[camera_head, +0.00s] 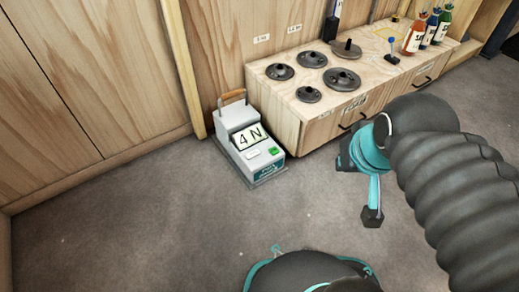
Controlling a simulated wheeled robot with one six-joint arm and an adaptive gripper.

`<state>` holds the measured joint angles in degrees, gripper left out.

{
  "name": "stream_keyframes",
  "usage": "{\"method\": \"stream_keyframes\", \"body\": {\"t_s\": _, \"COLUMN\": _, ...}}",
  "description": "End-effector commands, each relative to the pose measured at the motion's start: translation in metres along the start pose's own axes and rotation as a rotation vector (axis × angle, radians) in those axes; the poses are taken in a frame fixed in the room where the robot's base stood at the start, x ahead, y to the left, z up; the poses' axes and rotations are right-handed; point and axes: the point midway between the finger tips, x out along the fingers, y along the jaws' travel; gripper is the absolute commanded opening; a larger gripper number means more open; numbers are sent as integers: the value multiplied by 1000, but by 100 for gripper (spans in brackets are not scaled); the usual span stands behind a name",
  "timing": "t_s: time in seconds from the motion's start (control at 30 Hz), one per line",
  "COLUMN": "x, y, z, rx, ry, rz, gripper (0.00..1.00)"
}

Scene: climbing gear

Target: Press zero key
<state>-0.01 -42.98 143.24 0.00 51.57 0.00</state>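A grey-white device (250,145) with a tan handle on top stands on the floor against the left end of a wooden bench. Its tilted display (249,138) reads "4 N". Below the display are a white key (253,154) and a green key (274,151). Their lettering is too small to read, so I cannot tell which is the zero key. My gripper (359,189), teal with dark fingertips, is to the right of the device and apart from it. Its fingertips are spread, with nothing seen between them.
The wooden bench (290,118) holds several dark round discs, a blue-topped pin (392,50) and three bottles (428,32). Wooden panels (90,80) close off the left. The grey carpet (150,220) in front of the device is clear.

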Motion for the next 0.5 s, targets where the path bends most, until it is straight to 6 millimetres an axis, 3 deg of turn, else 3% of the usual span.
{"method": "stream_keyframes", "body": {"t_s": 0.3, "x": 9, "y": -12, "z": -11, "rx": 32, "ry": -29, "rz": -60, "gripper": 0}}
{"method": "stream_keyframes", "body": {"t_s": 0.5, "x": 30, "y": -57, "z": -50, "rx": 148, "ry": -112, "rz": -244, "gripper": 0}}
